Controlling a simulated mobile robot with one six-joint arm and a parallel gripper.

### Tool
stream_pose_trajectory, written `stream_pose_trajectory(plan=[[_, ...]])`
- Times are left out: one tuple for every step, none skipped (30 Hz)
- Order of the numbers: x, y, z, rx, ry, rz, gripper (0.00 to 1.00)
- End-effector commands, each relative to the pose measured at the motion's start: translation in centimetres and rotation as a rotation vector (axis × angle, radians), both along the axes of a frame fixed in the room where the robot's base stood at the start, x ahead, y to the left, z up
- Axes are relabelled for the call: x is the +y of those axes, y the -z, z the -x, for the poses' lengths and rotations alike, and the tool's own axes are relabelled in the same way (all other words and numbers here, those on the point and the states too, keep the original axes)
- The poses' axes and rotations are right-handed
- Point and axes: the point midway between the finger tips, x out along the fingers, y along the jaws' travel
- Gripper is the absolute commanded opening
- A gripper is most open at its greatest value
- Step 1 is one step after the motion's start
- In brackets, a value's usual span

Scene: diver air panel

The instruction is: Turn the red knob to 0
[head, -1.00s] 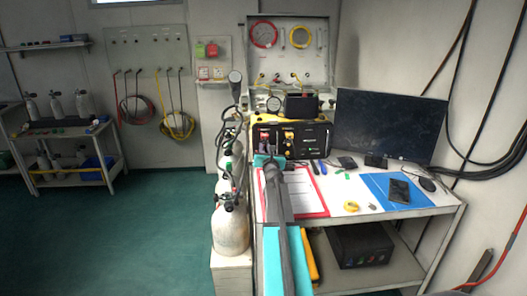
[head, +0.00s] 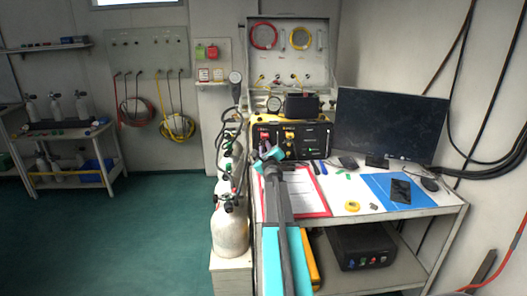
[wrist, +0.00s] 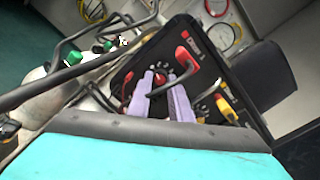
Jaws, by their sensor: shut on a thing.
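The red knob (wrist: 160,81) shows in the wrist view, a small red dial with white marks around it on the black air panel (wrist: 207,72). My gripper (wrist: 163,76) is shut on it, with one purple finger on each side. In the head view, my gripper (head: 268,155) is at the lower left of the panel (head: 312,137) and looks tilted. The knob cannot be made out clearly there. The knob's pointer and the 0 mark are too small to read.
In the wrist view, a red handle (wrist: 184,58) and a yellow handle (wrist: 226,107) stand close to my fingers. Gas cylinders (head: 230,232) stand left of the bench. A clipboard (head: 305,192) lies below my arm, and a monitor (head: 388,126) stands at right.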

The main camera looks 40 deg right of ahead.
Motion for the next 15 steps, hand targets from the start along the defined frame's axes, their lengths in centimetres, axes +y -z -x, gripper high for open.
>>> stream_pose_trajectory(plan=[[0.05, -0.28, -0.21, 0.024, -0.002, 0.033, 0.00], [0.05, -0.28, -0.20, 0.040, -0.002, 0.052, 0.00], [0.04, -0.28, -0.20, 0.060, -0.001, 0.076, 0.00], [0.04, -0.28, -0.20, 0.075, -0.002, 0.095, 0.00], [0.04, -0.28, -0.20, 0.089, -0.002, 0.111, 0.00], [0.04, -0.29, -0.18, 0.106, -0.001, 0.131, 0.00], [0.04, -0.28, -0.20, 0.119, -0.001, 0.146, 0.00], [0.03, -0.29, -0.19, 0.129, -0.001, 0.158, 0.00], [0.04, -0.29, -0.18, 0.143, -0.002, 0.174, 0.00], [0.04, -0.29, -0.18, 0.153, -0.001, 0.185, 0.00], [0.04, -0.30, -0.18, 0.161, 0.000, 0.195, 0.00], [0.03, -0.30, -0.18, 0.170, -0.001, 0.206, 0.00], [0.04, -0.30, -0.18, 0.176, -0.001, 0.214, 0.00], [0.04, -0.30, -0.18, 0.182, -0.001, 0.221, 0.00], [0.03, -0.31, -0.18, 0.188, -0.001, 0.228, 0.00]])
